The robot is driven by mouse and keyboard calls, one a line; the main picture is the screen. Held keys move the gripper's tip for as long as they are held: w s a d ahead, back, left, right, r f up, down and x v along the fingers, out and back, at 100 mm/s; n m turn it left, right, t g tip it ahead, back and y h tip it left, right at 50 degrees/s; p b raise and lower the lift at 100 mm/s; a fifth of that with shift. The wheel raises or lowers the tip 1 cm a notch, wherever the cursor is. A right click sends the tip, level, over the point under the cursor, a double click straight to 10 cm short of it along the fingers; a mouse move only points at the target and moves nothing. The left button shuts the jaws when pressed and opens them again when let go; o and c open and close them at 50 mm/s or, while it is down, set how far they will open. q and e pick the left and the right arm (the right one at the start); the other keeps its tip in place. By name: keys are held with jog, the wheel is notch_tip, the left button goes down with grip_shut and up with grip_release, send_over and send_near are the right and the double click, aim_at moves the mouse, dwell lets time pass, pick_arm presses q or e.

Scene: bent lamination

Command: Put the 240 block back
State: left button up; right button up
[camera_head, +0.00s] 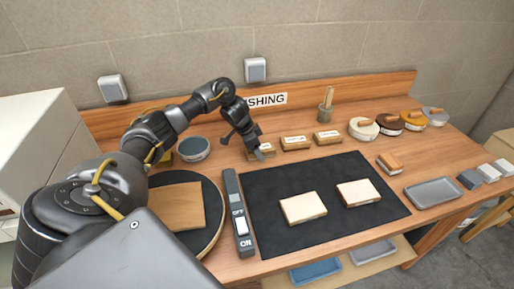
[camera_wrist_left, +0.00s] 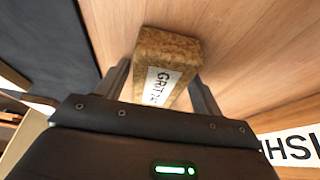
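The 240 block (camera_wrist_left: 166,62) is a brown cork-like block with a white label reading "GRIT 24", the last part cut off. In the left wrist view it rests on the wooden bench between the two fingers of my left gripper (camera_wrist_left: 162,84). The fingers are spread on either side of it, with narrow gaps showing. In the head view my left gripper (camera_head: 258,151) is low at the left end of the row of labelled blocks and hides part of the 240 block (camera_head: 266,147). My right gripper is not in view.
Two more labelled blocks (camera_head: 296,142) (camera_head: 327,138) stand just right of it. A black mat (camera_head: 310,235) holds two pale pieces (camera_head: 303,207) (camera_head: 358,192). A round sander (camera_head: 213,238) with a wooden plate (camera_head: 177,206), a switch bar (camera_head: 238,215) and a grey tray (camera_head: 433,192) are nearby.

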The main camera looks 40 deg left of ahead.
pick_arm(q)
jog(key=shift+o, duration=0.7)
jog(key=shift+r, duration=0.3)
jog(key=p+v, duration=0.1)
jog(key=v, duration=1)
jog(key=shift+r+p, duration=0.3)
jog(key=shift+r, duration=0.1)
jog(key=shift+s+a, duration=0.1)
